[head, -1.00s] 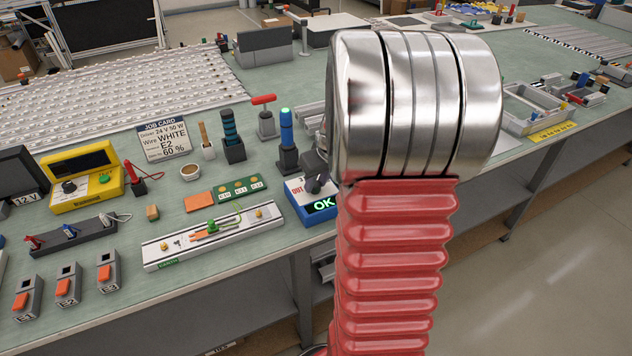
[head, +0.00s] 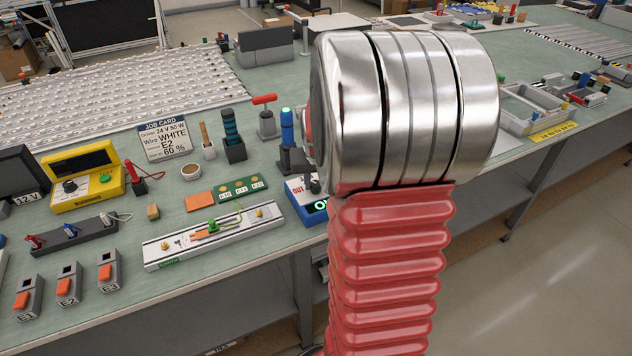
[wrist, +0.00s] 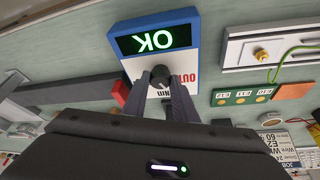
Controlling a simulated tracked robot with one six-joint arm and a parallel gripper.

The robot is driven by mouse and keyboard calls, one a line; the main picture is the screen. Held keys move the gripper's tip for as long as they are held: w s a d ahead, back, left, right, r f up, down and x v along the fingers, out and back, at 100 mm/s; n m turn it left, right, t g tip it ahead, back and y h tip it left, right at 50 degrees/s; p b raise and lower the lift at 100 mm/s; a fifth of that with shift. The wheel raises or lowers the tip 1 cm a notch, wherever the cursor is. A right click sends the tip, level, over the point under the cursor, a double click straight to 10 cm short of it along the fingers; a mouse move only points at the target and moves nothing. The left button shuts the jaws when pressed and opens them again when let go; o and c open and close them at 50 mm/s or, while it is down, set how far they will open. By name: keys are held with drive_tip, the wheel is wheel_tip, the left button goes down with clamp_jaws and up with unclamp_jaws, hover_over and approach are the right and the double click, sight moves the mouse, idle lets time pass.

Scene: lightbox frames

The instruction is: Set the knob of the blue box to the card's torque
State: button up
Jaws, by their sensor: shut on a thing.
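The blue box (head: 294,207) stands near the bench's front edge, partly hidden by my arm in the head view. In the wrist view the blue box (wrist: 118,62) is upside down, with a lit green OK on its display (wrist: 154,40) and a white face with red OUT lettering. Its dark knob (wrist: 160,75) sits between the fingertips of my gripper (wrist: 163,84), which is shut on it. The white job card (head: 164,140) stands behind and reads 24 V 50 W, wire WHITE, E2 and 60 %.
Left of the box lie a white rail fixture (head: 165,256) and a green board (head: 236,189). A blue-handled driver (head: 287,130) stands close behind the box. A yellow meter (head: 82,196) stands farther left. My arm hides the bench to the right of the box.

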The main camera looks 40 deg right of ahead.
drive_tip(key=shift+w+a+m+g+h, duration=0.1)
drive_tip(key=shift+m+g+h, duration=0.25)
drive_tip(key=shift+m, duration=0.8)
drive_tip(key=shift+w+a+m+g+h, duration=0.15)
drive_tip(key=shift+m+g, duration=0.3)
drive_tip(key=shift+m, duration=0.7)
drive_tip(key=shift+s+d, duration=0.1)
drive_tip(key=o, duration=1)
drive_tip(key=shift+o, duration=0.2)
drive_tip(key=shift+r, duration=0.1)
drive_tip(key=v, duration=1.3)
drive_tip(key=shift+r, duration=0.15)
